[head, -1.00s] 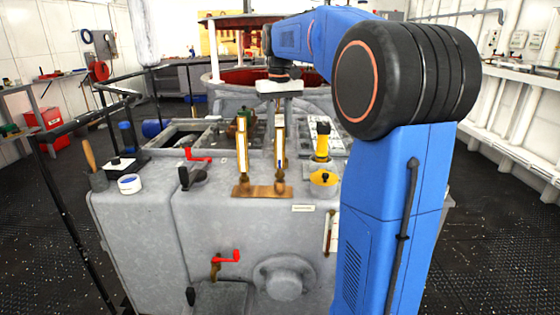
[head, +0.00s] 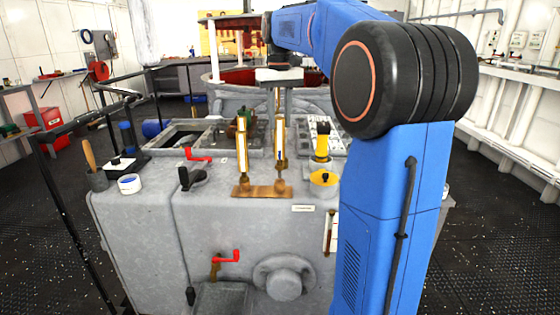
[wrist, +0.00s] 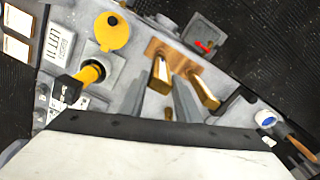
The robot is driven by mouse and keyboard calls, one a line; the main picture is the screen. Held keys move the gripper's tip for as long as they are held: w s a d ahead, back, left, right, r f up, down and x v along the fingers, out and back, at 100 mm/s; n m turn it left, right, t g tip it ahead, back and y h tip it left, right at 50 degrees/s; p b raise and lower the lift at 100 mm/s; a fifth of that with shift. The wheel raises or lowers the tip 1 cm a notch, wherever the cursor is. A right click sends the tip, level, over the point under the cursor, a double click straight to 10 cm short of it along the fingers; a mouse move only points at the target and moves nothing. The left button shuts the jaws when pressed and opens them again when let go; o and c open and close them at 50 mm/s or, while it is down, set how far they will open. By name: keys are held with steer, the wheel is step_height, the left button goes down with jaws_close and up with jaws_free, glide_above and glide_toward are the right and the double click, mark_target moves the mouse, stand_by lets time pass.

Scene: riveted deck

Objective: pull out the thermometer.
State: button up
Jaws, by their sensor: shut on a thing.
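Two upright brass-cased thermometer columns with pale faces, the left one (head: 242,153) and the right one (head: 280,142), stand on a brass base plate (head: 262,191) on the grey machine top. In the wrist view they are the brass pieces (wrist: 160,74) and (wrist: 206,94). My gripper (head: 279,108) reaches straight down over the right column. It is shut on a slim brass part, the thermometer's upper end (wrist: 168,114), seen between the fingers. Whether the column's lower end has left its socket is hard to tell.
Beside the columns stand a yellow-and-black fitting (head: 321,145), a yellow round cap (head: 323,178), a black lever (head: 192,177) and a red handle (head: 197,155). A white-and-blue tin (head: 129,183) sits at the left.

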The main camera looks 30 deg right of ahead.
steer(key=shift+r, duration=1)
